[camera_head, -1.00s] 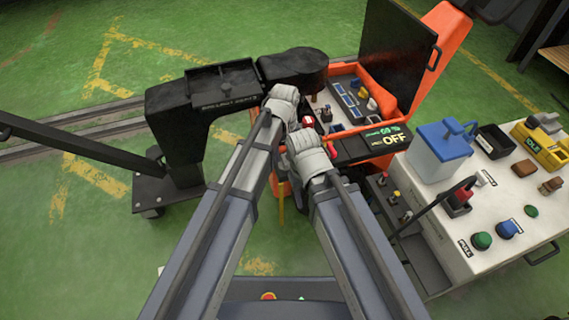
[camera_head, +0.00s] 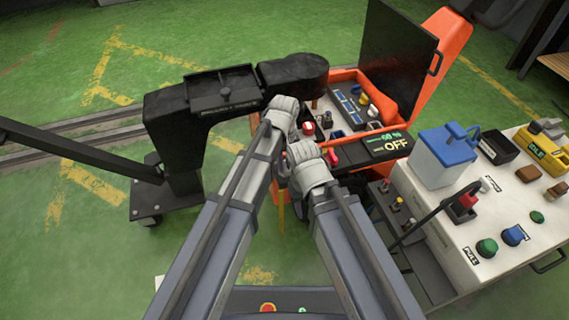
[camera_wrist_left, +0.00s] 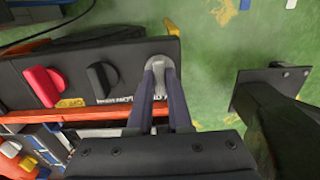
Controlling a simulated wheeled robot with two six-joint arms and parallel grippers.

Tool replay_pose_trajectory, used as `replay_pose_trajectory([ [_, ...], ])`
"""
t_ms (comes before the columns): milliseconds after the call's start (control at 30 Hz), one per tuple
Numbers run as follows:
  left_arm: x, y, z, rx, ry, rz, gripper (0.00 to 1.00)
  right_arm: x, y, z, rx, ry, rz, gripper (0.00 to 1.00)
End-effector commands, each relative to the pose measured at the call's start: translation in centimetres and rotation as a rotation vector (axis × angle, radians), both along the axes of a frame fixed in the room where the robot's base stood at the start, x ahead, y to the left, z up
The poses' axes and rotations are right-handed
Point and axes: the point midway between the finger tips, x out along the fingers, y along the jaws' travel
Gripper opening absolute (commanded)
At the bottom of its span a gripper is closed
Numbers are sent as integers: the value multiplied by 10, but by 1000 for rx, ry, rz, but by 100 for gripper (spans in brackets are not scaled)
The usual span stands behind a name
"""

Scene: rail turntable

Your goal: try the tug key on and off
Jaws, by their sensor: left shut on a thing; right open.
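The orange tug (camera_head: 452,40) stands open, its black lid raised. Its display (camera_head: 388,143) reads OFF. In the left wrist view, its black control panel (camera_wrist_left: 20,75) carries a red knob (camera_wrist_left: 42,86) and a black knob (camera_wrist_left: 102,80). A round grey metal fitting (camera_wrist_left: 160,62) sits near the panel's end. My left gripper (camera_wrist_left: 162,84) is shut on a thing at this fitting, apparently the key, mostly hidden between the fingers. In the head view, my left gripper (camera_head: 283,104) is above and left of my right gripper (camera_head: 306,152). The right is open; its fingertips are not clear.
A black arm-shaped stand (camera_head: 220,92) reaches in close left of the grippers. A white cart (camera_head: 450,225) at right bears a blue-and-white container (camera_head: 443,155), coloured buttons and a yellow IDLE device (camera_head: 545,150). Green floor (camera_head: 60,250) lies clear at left.

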Motion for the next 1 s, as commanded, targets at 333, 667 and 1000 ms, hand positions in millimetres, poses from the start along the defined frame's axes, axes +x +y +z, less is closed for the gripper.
replay_pose_trajectory([
  [333,0,0,0,0,0,-1,0,0,0,0,0,0,0,48],
  [667,0,0,0,0,0,-97,0,0,0,0,0,0,0,48],
  [1000,0,0,0,0,0,-391,0,0,0,0,0,0,0,48],
])
